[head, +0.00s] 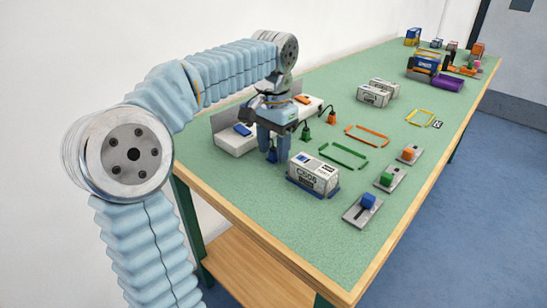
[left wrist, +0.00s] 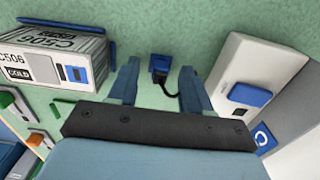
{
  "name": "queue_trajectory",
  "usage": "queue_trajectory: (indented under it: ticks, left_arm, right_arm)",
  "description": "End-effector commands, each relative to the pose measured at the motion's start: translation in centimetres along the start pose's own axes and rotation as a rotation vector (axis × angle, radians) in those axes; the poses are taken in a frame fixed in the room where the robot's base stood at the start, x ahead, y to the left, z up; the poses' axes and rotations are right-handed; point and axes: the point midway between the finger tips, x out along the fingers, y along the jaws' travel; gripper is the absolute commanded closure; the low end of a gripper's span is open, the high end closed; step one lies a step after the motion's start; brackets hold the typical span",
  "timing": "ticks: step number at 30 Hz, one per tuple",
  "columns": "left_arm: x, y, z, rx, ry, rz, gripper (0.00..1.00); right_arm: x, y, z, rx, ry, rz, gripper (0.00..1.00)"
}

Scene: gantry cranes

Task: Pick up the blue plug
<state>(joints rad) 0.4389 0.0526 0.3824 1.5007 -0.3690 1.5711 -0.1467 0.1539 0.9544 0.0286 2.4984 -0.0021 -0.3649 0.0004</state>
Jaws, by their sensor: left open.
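The blue plug (left wrist: 159,64) stands on the green table top with a black cable running from it, seen between my left gripper's fingertips in the left wrist view. My left gripper (left wrist: 160,70) is open, with one finger on each side of the plug and a gap to both. In the head view the left gripper (head: 274,158) points down over the table, and the blue plug (head: 272,155) shows partly between its fingers. My right gripper is in neither view.
A white C506 box (head: 313,173) stands close beside the left gripper. A white unit with a blue block (head: 242,130) is behind it. Green (head: 306,133) and orange (head: 332,118) plugs stand nearby. Coloured knobs on plates line the front edge.

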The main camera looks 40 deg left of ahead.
Motion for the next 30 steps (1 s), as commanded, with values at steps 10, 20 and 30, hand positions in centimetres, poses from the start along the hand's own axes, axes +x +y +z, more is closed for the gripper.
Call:
queue_trajectory:
  ticks: [10,20,30]
  left_arm:
    - [0.21,0.0,0.0,0.0,0.0,0.0,0.66]
    - [0.2,0.0,-0.01,0.0,0.0,0.0,1.0]
    - [-0.63,0.03,-0.05,0.001,0.002,0.0,1.0]
  right_arm:
    - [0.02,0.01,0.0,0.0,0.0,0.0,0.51]
    - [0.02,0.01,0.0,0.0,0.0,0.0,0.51]
    - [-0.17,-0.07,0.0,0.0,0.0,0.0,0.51]
